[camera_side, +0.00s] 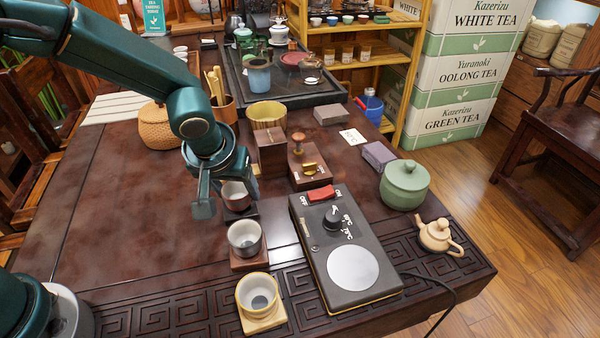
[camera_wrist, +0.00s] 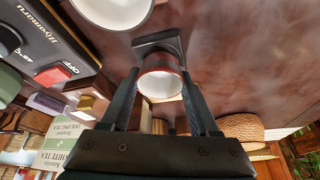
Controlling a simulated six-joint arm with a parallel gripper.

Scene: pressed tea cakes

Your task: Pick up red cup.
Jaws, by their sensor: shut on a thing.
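The red cup (camera_side: 236,197) is a small reddish-brown cup with a pale inside. It stands upright at the far end of a row of three cups, with a dark square coaster (camera_side: 243,214) under it. My gripper (camera_side: 229,192) is lowered around it, pointing down, and is shut on it. In the wrist view the red cup (camera_wrist: 160,84) sits between the two fingers of my gripper (camera_wrist: 160,92), with the dark coaster (camera_wrist: 158,42) just beyond. I cannot tell whether the cup touches the coaster.
A grey cup (camera_side: 245,238) on a brown coaster stands close in front, and a yellow-rimmed cup (camera_side: 257,292) nearer the front edge. A hot plate (camera_side: 345,245) with a red switch lies to the right. Wooden boxes (camera_side: 271,152) stand behind.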

